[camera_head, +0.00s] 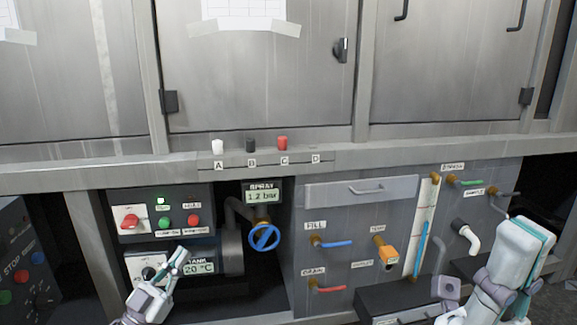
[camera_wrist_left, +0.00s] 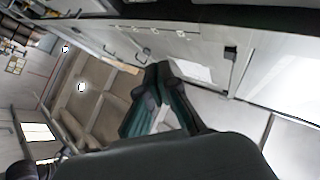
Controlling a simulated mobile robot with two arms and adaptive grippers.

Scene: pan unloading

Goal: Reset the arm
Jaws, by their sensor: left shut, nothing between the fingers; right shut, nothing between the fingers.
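My left gripper (camera_head: 180,252), white with dark teal fingers, is in front of the lower left panel, near the tank display. Its fingers are shut and empty. In the left wrist view its dark fingertips (camera_wrist_left: 153,78) meet with nothing between them. My right gripper (camera_head: 533,228), white and teal, is at the lower right, in front of the right part of the valve panel. It is shut and holds nothing visible; its fingertips are hard to make out.
A control box (camera_head: 165,213) with a red switch and buttons, a blue handwheel (camera_head: 264,237) and a valve panel (camera_head: 340,270) stand behind the arms. White, black and red pieces sit on the ledge (camera_head: 190,153). A stop-button box (camera_head: 20,255) is at far left.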

